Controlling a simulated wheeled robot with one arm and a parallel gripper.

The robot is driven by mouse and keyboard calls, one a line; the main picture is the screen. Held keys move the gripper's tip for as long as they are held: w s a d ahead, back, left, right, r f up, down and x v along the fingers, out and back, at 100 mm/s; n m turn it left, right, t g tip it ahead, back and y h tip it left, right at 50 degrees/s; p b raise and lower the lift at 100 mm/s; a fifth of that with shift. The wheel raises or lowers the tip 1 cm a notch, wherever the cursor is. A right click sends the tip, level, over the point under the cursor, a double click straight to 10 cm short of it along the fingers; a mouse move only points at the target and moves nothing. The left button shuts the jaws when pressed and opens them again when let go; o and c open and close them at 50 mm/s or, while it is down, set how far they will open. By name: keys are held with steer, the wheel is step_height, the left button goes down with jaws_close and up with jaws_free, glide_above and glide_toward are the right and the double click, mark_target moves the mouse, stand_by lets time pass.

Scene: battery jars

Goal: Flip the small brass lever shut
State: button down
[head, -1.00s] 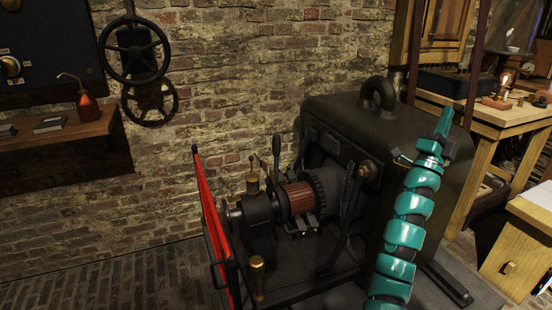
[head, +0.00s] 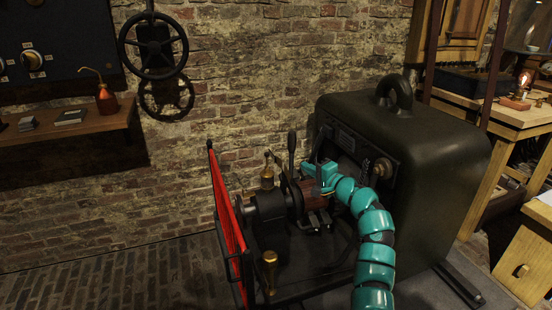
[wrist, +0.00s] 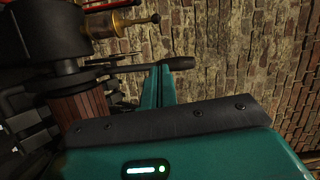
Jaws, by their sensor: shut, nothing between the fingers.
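A small brass oil cup (head: 267,177) stands on the dark bearing block of the machine. A small brass lever (head: 267,156) sticks up at its top; in the wrist view the lever (wrist: 154,18) shows at the right end of the cup (wrist: 112,23), and its exact tilt is hard to tell. My gripper (head: 310,168) is shut and empty, right of the cup and apart from it, over the red-brown copper drum. In the wrist view its teal fingers (wrist: 160,72) point up the picture toward a dark-handled lever, with the cup beyond.
The dark-handled lever (head: 291,147) stands between my gripper and the brass cup; it also shows in the wrist view (wrist: 178,63). A red guard (head: 229,215) stands left of the cup. The big dark housing (head: 425,165) is at right, the brick wall behind.

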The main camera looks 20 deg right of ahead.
stand_by(0.4)
steer(key=b, duration=0.4)
glide_toward(267, 161)
steer(key=w+d+r, duration=0.2)
steer(key=w+d, duration=0.1)
steer(key=w, duration=0.2)
steer(key=shift+w+a+r+b, duration=0.1)
steer(key=shift+w+a+b, duration=0.25)
steer(key=shift+a, duration=0.55)
steer(key=shift+w+a+b, duration=0.2)
steer(key=shift+w+a, duration=0.25)
steer(key=shift+a, duration=0.45)
steer(key=shift+a+r+n+p, duration=0.25)
steer(key=shift+n+p, duration=0.15)
steer(key=shift+p, duration=0.3)
steer(key=shift+a+n+p, duration=0.2)
steer(key=shift+n+p, duration=0.1)
steer(key=shift+p, duration=0.05)
steer(key=a+f+n+g+h+p, duration=0.2)
steer(key=a+n+h+p, duration=0.3)
steer(key=n, duration=0.6)
steer(key=a+p, duration=0.2)
steer(key=p, duration=0.1)
steer(key=shift+f, duration=0.4)
steer(key=shift+s+d, duration=0.1)
steer(key=shift+s, duration=0.1)
